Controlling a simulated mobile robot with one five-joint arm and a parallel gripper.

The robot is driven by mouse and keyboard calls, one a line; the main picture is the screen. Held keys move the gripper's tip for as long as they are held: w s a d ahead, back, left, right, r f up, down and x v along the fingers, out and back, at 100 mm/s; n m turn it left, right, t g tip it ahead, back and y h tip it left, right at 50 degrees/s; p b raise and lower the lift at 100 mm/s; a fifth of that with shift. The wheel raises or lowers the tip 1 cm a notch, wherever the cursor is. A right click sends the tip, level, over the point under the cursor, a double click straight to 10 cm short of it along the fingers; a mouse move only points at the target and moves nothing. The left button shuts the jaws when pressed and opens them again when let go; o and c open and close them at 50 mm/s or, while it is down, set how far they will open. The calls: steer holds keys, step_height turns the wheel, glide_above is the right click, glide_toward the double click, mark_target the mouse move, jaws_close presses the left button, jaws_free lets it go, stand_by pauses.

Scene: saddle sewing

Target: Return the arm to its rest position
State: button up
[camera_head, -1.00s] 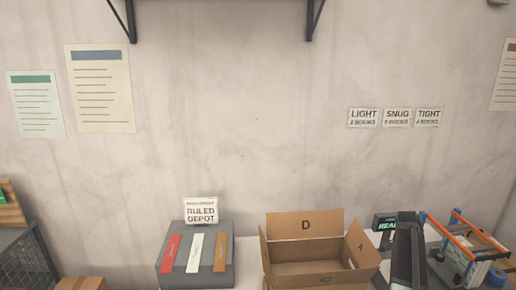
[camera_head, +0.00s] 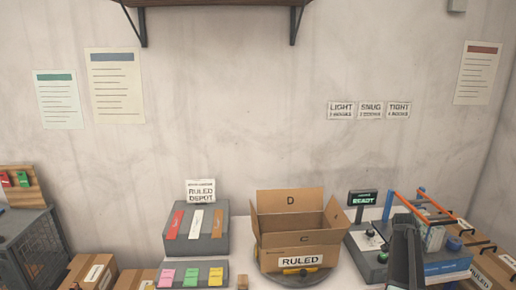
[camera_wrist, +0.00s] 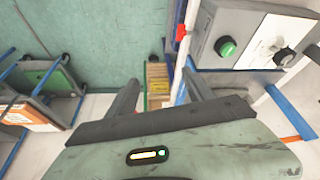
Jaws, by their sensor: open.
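My gripper (camera_wrist: 162,90) shows in the wrist view with its two dark fingers spread apart and nothing seen between them. Beyond the fingers lie a teal surface (camera_wrist: 95,30) and a small stack of tan pieces (camera_wrist: 157,78). A grey box with a green knob (camera_wrist: 226,47) is at the upper right of that view. In the head view my dark arm rises at the lower right, in front of the machine with an orange bar (camera_head: 408,205). My fingertips cannot be made out there.
An open cardboard box marked RULED (camera_head: 300,265) stands left of my arm. The grey ruled depot (camera_head: 215,243) with coloured strips is further left. A READY display (camera_head: 362,198) stands behind the machine. Cardboard boxes (camera_head: 495,264) are at the far right.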

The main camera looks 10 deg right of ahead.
steer(key=w+a+f+n+b, duration=0.1)
steer(key=w+a+n, duration=0.15)
steer(key=a, duration=0.75)
steer(key=w+a+f+n+t+y+b, duration=0.1)
steer(key=w+a, duration=0.2)
steer(key=a, duration=0.7)
steer(key=w+a+f+n+b, duration=0.1)
steer(key=w+a+f+n, duration=0.1)
steer(key=a, duration=0.8)
steer(key=s+a+f+n+g+y, duration=0.1)
steer(key=s+a+n, duration=0.4)
steer(key=a, duration=0.5)
steer(key=s+a+f+n+y+b, duration=0.1)
steer(key=s+a+n+y, duration=0.1)
steer(key=s+a+n, duration=0.3)
steer(key=s+a, duration=0.4)
steer(key=a, duration=0.2)
steer(key=shift+s+a+g, duration=0.25)
steer(key=shift+s+g, duration=0.1)
steer(key=shift+g, duration=0.05)
